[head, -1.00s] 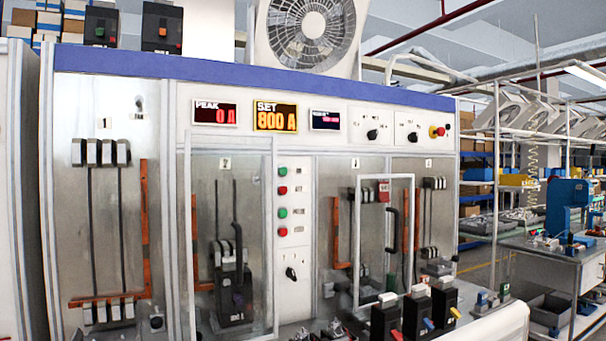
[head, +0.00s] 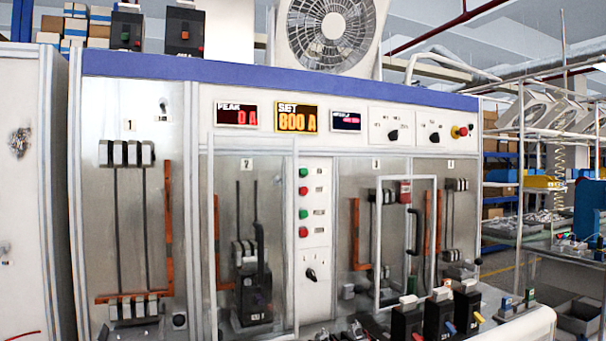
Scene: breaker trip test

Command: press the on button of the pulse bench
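The pulse bench (head: 230,75) fills the middle of the head view, a pale cabinet with a blue band along its top. A narrow white panel (head: 316,255) between bays 2 and 3 carries a column of buttons: an upper green button (head: 304,172), an upper red button (head: 303,190), a lower green button (head: 303,213) and a lower red button (head: 303,232). Their labels are too small to read. The PEAK display (head: 237,114) reads 0 A and the SET display (head: 297,118) reads 800 A. Neither of my grippers is in view.
A black rotary knob (head: 310,274) sits below the buttons. A clear framed door (head: 211,230) stands at bay 2, left of the panel. Several black breakers (head: 438,315) stand on the front ledge at lower right. A red emergency knob (head: 461,131) is at upper right.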

